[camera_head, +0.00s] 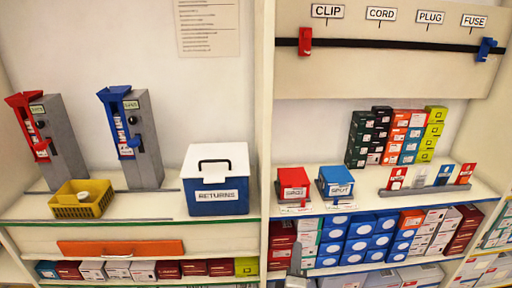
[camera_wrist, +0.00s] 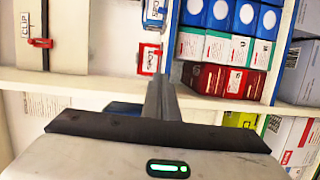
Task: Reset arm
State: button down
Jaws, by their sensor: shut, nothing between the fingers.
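My gripper (camera_wrist: 160,84) reaches up from the bottom of the wrist view, its grey fingers together with nothing between them. Its body has a green-lit panel (camera_wrist: 168,168). In the head view a small grey part, probably my gripper (camera_head: 295,258), shows at the lower edge, in front of the stacked boxes below the right shelf. I cannot tell its distance from the boxes. The rest of my arm is not clearly seen.
A white upright (camera_head: 262,120) divides the bays. The right shelf holds a red box (camera_head: 293,186) and a blue box (camera_head: 337,184). The left shelf holds a returns box (camera_head: 215,180), a yellow basket (camera_head: 82,199) and two grey dispensers, red (camera_head: 45,140) and blue (camera_head: 132,138).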

jog(key=s+d+f+m+g+h, duration=0.2)
jog(key=s+f+m+g, duration=0.2)
jog(key=f+m+g, duration=0.3)
jog(key=s+a+f+m+g+y, duration=0.3)
jog(key=s+a+m+g, duration=0.15)
jog(key=a, duration=0.35)
jog(key=w+a+r+m+g+y, duration=0.1)
jog(key=a+r+y, duration=0.15)
jog(key=r, duration=0.35)
jog(key=w+a+r+m+g+y, duration=0.1)
jog(key=a+r+y, duration=0.15)
jog(key=r, duration=0.45)
jog(key=s+d+r+t, duration=0.1)
jog(key=s+d+r, duration=0.2)
jog(key=r, duration=0.4)
jog(key=s+d+r+m+h, duration=0.1)
jog(key=s+d+r, duration=0.3)
jog(key=r, duration=0.4)
jog(key=s+d+r+t, duration=0.1)
jog(key=s+d+r, duration=0.2)
jog(key=r, duration=0.4)
notch_tip(320, 180, up, 19)
jog(key=p, duration=1.9)
jog(key=shift+s, duration=0.25)
